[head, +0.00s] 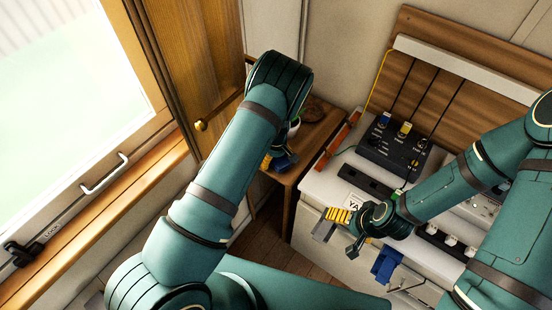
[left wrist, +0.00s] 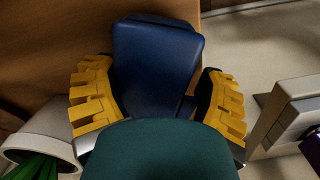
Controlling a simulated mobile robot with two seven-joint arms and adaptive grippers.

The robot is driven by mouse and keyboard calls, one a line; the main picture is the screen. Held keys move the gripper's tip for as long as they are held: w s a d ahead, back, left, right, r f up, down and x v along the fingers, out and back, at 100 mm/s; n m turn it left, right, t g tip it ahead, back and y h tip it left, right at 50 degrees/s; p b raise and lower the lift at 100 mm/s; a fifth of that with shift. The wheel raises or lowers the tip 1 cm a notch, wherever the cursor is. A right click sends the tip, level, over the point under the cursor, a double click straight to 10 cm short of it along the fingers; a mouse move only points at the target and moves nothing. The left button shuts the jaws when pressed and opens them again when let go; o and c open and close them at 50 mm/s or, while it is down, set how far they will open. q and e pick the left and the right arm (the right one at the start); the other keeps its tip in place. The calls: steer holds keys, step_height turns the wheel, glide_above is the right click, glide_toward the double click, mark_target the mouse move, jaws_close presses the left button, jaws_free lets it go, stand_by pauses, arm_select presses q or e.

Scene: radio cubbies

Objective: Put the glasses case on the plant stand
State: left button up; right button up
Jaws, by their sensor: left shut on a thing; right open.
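The dark blue glasses case (left wrist: 155,60) is between the yellow fingers of my left gripper (left wrist: 157,98) in the left wrist view, and the gripper is shut on it. In the head view the case (head: 285,162) shows only in part below my left wrist, at the near edge of the wooden plant stand (head: 322,135). The stand's brown top (left wrist: 50,35) lies behind the case in the left wrist view. I cannot tell whether the case touches it. My right gripper (head: 342,229) is open and empty in front of the white bench.
A white pot with green leaves (left wrist: 42,145) stands close to the left gripper. A white bench (head: 325,185) with a black radio box (head: 392,147) stands right of the stand. A wooden door (head: 195,60) and window are at left.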

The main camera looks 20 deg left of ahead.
arm_select(q)
steer(key=shift+f+b, duration=0.5)
steer(key=shift+f, duration=0.05)
steer(key=o, duration=1.2)
step_height(320, 180, up, 8)
steer(key=shift+f, duration=0.25)
